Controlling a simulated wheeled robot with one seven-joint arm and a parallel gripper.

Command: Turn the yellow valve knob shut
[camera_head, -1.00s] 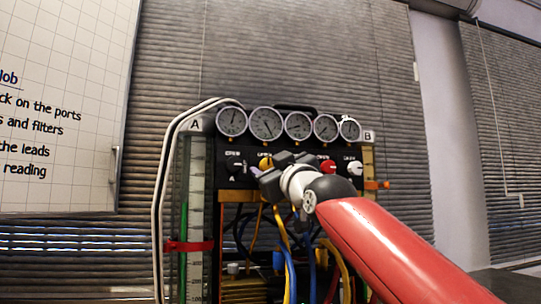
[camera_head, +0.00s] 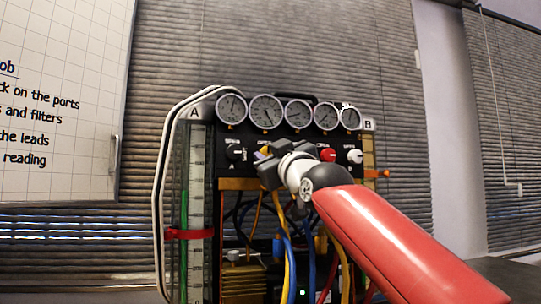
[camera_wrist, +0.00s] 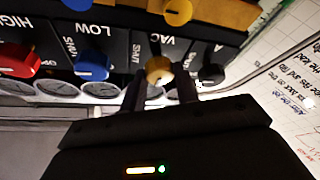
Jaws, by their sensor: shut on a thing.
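The yellow valve knob (camera_wrist: 158,70) sits on the black panel in the wrist view, between the two fingers of my gripper (camera_wrist: 161,88). The fingers are closed on it from either side. In the head view my gripper (camera_head: 265,160) is at the panel front, and only a small bit of the yellow knob (camera_head: 264,150) shows past it. The jaws hide the rest, so the knob's exact angle is unclear.
A black knob (camera_head: 235,152), a red knob (camera_head: 327,155) and a white knob (camera_head: 355,157) share the panel; a blue knob (camera_wrist: 90,65) neighbours the yellow one. Several gauges (camera_head: 267,111) stand above. Hoses (camera_head: 288,262) hang below. A clear tube (camera_head: 197,225) stands at left.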

